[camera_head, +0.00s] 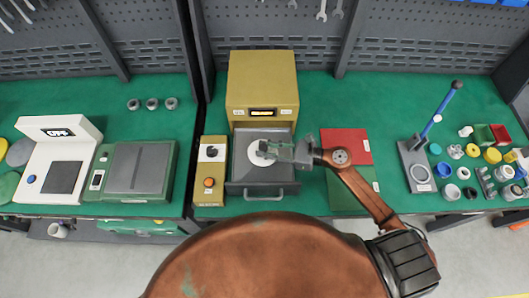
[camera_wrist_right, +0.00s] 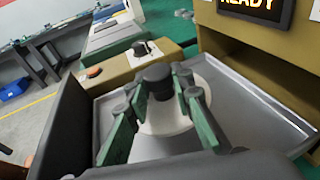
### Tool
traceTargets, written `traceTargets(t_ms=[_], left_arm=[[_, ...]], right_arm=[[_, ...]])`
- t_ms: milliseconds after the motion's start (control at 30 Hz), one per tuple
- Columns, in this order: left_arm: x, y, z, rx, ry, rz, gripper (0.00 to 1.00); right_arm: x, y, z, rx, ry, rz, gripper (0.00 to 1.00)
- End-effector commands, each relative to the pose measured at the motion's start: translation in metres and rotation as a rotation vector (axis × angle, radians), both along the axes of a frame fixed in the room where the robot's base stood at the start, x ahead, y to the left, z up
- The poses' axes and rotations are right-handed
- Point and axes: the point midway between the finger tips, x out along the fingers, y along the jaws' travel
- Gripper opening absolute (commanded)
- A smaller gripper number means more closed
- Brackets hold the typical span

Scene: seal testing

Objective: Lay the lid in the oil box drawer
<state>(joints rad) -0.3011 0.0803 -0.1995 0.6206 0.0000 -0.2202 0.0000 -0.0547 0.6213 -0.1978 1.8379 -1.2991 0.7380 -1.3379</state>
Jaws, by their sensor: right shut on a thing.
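The lid is a white disc (camera_head: 254,162) with a dark knob (camera_wrist_right: 157,76). It is over the open grey drawer (camera_head: 281,184) of the tan oil box (camera_head: 262,82). My right gripper (camera_head: 268,150) reaches in from the right and is shut on the lid's knob. In the wrist view its green fingers stand on both sides of the knob, and the white disc (camera_wrist_right: 208,106) shows below. The disc looks flat and lies within the drawer walls. I cannot tell whether it touches the drawer floor. My left gripper is not in view.
A tan control box (camera_head: 211,172) with an orange button stands left of the drawer. A red and green board (camera_head: 346,146) lies to the right. A stand with a blue lever (camera_head: 416,168) and several small parts are further right. Green bench is clear between them.

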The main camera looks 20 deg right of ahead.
Motion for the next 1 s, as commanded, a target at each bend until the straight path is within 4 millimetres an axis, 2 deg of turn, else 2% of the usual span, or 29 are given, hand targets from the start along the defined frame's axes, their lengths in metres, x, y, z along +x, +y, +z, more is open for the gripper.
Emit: traceTargets(t_ms=[167,400,800,833,1000], left_arm=[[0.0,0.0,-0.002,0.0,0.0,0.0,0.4],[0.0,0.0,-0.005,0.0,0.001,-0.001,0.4],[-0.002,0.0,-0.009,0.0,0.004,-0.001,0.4],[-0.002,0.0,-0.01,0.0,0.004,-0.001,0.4],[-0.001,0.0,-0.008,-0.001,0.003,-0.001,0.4]], right_arm=[[0.008,0.001,-0.008,0.003,-0.001,0.0,0.0],[0.007,0.001,-0.037,0.004,0.0,0.0,0.0],[0.007,0.001,-0.043,0.002,-0.001,0.0,0.0],[0.007,0.001,-0.044,0.001,0.001,0.001,0.22],[0.007,0.001,-0.042,0.0,0.0,0.0,0.34]])
